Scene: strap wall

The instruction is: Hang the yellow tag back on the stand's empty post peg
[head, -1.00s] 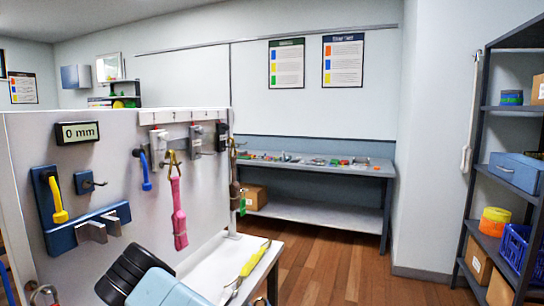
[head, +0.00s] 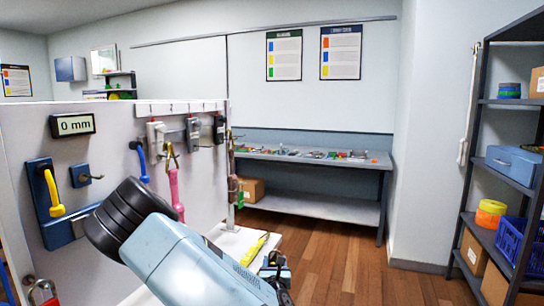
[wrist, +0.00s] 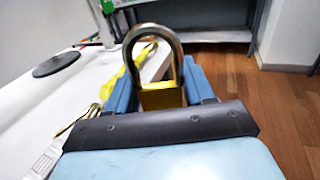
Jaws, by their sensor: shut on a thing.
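My gripper (wrist: 162,85) is shut on a brass padlock (wrist: 161,97), its shackle standing up between the blue fingers. In the head view my gripper (head: 276,268) is low, past the white table's edge, and the padlock cannot be made out. A yellow strap-like piece (head: 254,250) lies on the white table; it also shows in the wrist view (wrist: 140,62). Another yellow piece (head: 53,192) hangs on a blue wall bracket (head: 35,175). A small blue block with a bare peg (head: 85,176) is beside it. I cannot tell which yellow piece is the tag.
The panel carries a 0 mm display (head: 73,125), a blue hook (head: 140,160) and a pink strap (head: 175,195). A black disc (wrist: 57,63) lies on the white table (wrist: 25,95). A workbench (head: 310,162) stands behind, shelves (head: 470,190) at right. Floor between is clear.

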